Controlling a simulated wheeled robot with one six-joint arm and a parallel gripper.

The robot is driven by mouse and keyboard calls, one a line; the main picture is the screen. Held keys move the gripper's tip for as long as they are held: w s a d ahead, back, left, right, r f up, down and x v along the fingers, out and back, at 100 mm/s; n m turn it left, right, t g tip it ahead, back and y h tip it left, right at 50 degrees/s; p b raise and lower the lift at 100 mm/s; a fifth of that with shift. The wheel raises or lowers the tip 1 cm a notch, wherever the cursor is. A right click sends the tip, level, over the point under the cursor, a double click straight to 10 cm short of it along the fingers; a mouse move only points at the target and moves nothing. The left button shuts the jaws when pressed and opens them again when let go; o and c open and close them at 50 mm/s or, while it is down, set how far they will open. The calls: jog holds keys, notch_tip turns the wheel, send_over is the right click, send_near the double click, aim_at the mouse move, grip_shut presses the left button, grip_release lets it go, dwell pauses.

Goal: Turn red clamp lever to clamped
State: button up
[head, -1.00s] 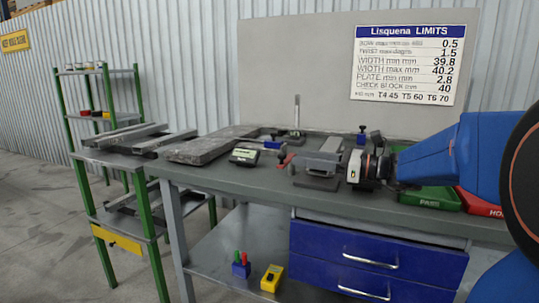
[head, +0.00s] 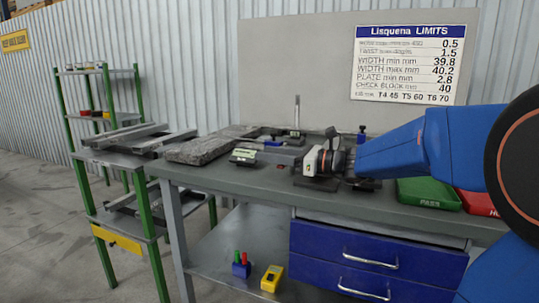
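My gripper (head: 308,163) is over the clamp fixture on the bench, at the left end of my blue arm, pointing left. It covers most of the fixture; part of the fixture's dark base (head: 318,184) shows below it. I cannot make out the red clamp lever clearly now; it is hidden or too small beside the gripper. I cannot tell whether the gripper touches the lever or whether its fingers are open.
A small display gauge (head: 244,156) and a rough grey slab (head: 200,149) lie left on the bench (head: 230,178). A green PASS tray (head: 428,193) and a red tray (head: 480,201) are at the right. An upright post (head: 297,113) stands behind the fixture.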

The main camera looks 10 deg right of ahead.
jog(key=shift+a, duration=0.15)
grip_shut()
jog(key=shift+s+d+n+g+y, duration=0.5)
jog(key=shift+n+g, duration=0.25)
jog(key=shift+g, duration=0.3)
jog(key=shift+s+d+n+g+y, duration=0.4)
jog(key=shift+s+n+g+y, duration=0.25)
jog(key=shift+g, duration=0.4)
jog(key=shift+w, duration=0.15)
grip_release()
